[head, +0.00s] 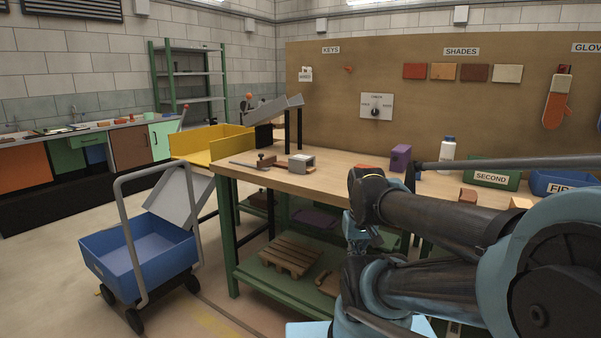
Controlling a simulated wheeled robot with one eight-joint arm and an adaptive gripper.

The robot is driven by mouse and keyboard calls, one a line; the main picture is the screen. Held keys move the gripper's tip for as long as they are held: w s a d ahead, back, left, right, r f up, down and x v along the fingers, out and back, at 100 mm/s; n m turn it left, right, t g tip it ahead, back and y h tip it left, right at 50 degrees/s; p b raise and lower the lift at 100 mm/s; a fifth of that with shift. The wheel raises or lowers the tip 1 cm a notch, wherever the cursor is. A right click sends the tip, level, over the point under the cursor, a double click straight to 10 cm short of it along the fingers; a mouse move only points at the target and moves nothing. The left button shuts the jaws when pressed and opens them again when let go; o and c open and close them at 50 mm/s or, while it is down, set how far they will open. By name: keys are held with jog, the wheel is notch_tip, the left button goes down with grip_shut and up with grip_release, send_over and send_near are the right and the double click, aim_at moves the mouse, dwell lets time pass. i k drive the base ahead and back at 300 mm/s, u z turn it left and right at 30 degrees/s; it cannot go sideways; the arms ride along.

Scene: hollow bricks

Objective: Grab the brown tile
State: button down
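The brown tile (474,73) is on the tan back board (400,130), under the SHADES sign. It is third in a row, between an orange tile (443,71) and a cream tile (507,74), with a red tile (415,71) at the left end. My arm fills the lower right of the head view, in front of the workbench and well below the tile. No gripper fingers can be made out.
The wooden workbench (340,174) stands below the board. It carries a purple box (401,157), a white bottle (447,152), a green SECOND bin (490,180) and a blue FIRST bin (549,186). A blue cart (140,265) stands on the floor at left.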

aim_at(280, 164)
jog(key=k, duration=1.2)
jog(key=u, duration=0.75)
jog(key=i, duration=1.8)
jog(key=z, duration=0.75)
